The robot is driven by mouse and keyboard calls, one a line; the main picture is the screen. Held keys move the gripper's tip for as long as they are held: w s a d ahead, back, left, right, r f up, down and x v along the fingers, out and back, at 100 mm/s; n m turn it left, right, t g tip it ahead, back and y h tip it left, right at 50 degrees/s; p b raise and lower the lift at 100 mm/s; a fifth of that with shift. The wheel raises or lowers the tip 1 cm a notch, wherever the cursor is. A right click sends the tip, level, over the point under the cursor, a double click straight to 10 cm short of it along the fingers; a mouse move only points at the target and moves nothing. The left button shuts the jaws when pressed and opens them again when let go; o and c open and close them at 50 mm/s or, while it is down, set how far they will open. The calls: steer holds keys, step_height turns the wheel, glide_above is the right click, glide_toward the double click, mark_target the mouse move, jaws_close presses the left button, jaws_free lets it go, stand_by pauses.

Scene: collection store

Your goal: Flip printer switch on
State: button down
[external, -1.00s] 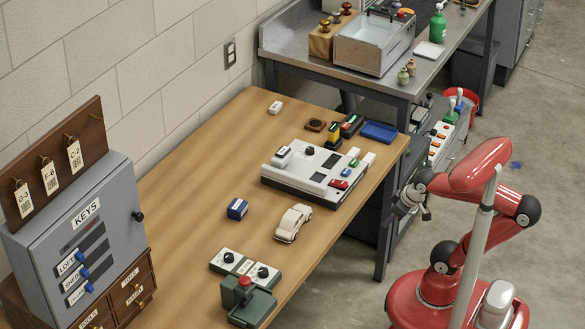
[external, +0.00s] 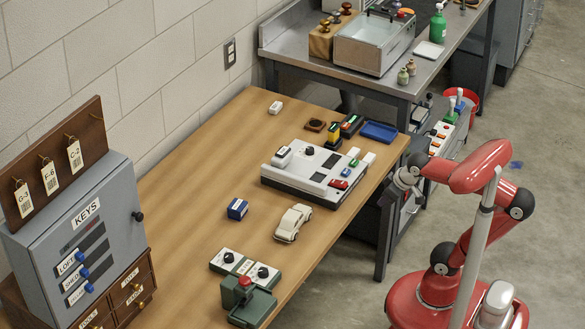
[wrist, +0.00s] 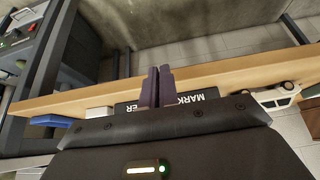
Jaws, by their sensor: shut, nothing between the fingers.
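A light grey and black tabletop device (external: 300,190), apparently the printer, sits near the table's right edge in the external view. It has a dark knob (external: 309,151), a red switch-like part (external: 339,184) and small green and blue parts. I cannot tell which is the printer switch or its position. In the wrist view a black face (wrist: 205,95) with upside-down lettering, partly reading "MARK…ER", shows behind my fingers. My gripper (wrist: 158,85) is shut and empty, its fingertips side by side. In the external view it hangs just off the table's right edge, partly hidden; contact cannot be told.
A blue tray (external: 379,131) and small dark items stand behind the device. A white toy car (external: 293,222), a blue box (external: 237,209) and green-based control boxes (external: 252,306) stand in front. A cart with orange switches (external: 440,135) stands behind my arm.

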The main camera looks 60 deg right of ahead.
steer(key=w+a+r+b, duration=0.1)
steer(key=w+r, duration=0.2)
steer(key=r, duration=0.6)
steer(key=w+a+r+t, duration=0.1)
steer(key=w+r, duration=0.3)
steer(key=r, duration=0.5)
steer(key=shift+w+a+r+b, duration=0.15)
steer(key=shift+w+r+b, duration=0.1)
steer(key=shift+b, duration=0.15)
steer(key=shift+f, duration=0.15)
steer(key=b, duration=0.1)
glide_above(346, 183)
steer(key=f, duration=0.8)
steer(key=shift+w+f, duration=0.25)
steer(key=shift+f, duration=0.05)
steer(key=shift+s+f+b, duration=0.15)
steer(key=shift+s+f, duration=0.05)
steer(key=shift+f, duration=0.4)
steer(key=shift+s+f+b, duration=0.15)
steer(key=shift+s+f, duration=0.05)
steer(key=shift+f, duration=0.35)
steer(key=shift+s+f, duration=0.1)
steer(key=shift+f, duration=0.5)
